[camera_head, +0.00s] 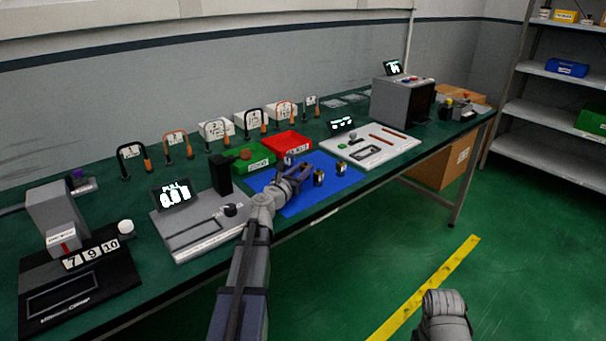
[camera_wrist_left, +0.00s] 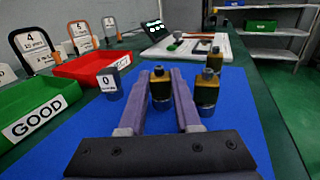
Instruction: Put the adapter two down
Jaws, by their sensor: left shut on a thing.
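My left gripper (camera_head: 296,170) reaches over the blue mat (camera_head: 328,187). In the left wrist view, its two long fingers (camera_wrist_left: 161,90) are shut on a small brass-and-dark cylindrical adapter (camera_wrist_left: 161,88), which stands upright between them. I cannot tell whether the adapter's base touches the mat. A second adapter (camera_wrist_left: 207,92) stands just right of the fingers, and another (camera_wrist_left: 214,58) stands behind it. In the head view, two adapters (camera_head: 319,178) (camera_head: 340,169) show right of the gripper. I read no number on any adapter.
A red bin (camera_head: 287,144) and green GOOD bin (camera_head: 252,158) sit behind the mat. A white fixture board (camera_head: 370,145) lies to the right, a grey pull tester (camera_head: 196,225) to the left. The mat's front is clear.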

